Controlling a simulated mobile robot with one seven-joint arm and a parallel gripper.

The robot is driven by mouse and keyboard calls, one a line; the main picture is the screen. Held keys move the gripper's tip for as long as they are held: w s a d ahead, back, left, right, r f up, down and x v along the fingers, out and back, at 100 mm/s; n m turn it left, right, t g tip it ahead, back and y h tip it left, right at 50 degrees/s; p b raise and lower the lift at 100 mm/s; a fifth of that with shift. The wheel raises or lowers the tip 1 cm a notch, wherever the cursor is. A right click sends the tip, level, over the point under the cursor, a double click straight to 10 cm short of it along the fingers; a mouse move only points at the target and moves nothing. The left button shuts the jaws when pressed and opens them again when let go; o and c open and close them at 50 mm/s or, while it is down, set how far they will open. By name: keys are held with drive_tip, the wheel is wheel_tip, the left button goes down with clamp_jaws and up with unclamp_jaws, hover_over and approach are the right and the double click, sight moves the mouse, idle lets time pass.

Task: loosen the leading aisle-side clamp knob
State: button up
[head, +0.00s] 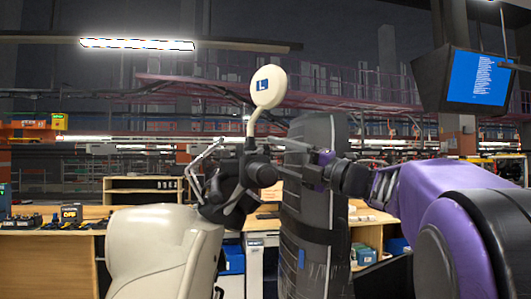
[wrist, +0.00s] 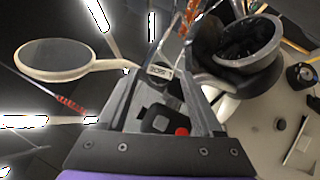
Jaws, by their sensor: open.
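I cannot make out the clamp knob for certain in either view. My gripper (head: 285,160) reaches in from the right at the end of my purple arm, beside a cream-bodied vehicle (head: 165,245). Its jaws are open in the wrist view (wrist: 163,75), with nothing seen held between them. A dark block with a red spot (wrist: 165,120) shows between the finger bases. A black round part with a grey rim (wrist: 240,50) lies right of the fingertips. In the head view, dark handlebar parts (head: 225,190) are by the fingers and partly overlap them.
A round mirror marked L (head: 268,87) stands above the gripper, and left of the fingers in the wrist view (wrist: 55,58). A tall black padded piece (head: 320,225) stands close behind. Wooden benches (head: 48,262) are further back. A blue screen (head: 478,78) hangs at upper right.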

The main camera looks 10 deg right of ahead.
drive_tip(key=shift+w+a, duration=0.2)
drive_tip(key=shift+a, duration=0.05)
clamp_jaws()
drive_tip(key=shift+r+h, duration=0.15)
drive_tip(key=shift+h, duration=0.15)
drive_tip(key=m+g+h, duration=0.1)
drive_tip(key=m, duration=0.1)
drive_tip(key=r+m+g+h, duration=0.1)
drive_tip(key=m+h, duration=0.1)
drive_tip(key=m, duration=0.1)
drive_tip(key=shift+g+p, duration=0.35)
drive_tip(key=shift+g, duration=0.05)
drive_tip(key=m+g+h, duration=0.1)
drive_tip(key=m+g, duration=0.1)
drive_tip(key=g, duration=0.1)
drive_tip(key=shift+w+r+m+h, duration=0.15)
drive_tip(key=shift+r+m+h, duration=0.05)
drive_tip(key=shift+m+h, duration=0.2)
drive_tip(key=shift+r+m+g, duration=0.1)
drive_tip(key=shift+m+g, duration=0.3)
drive_tip(key=shift+g, duration=0.2)
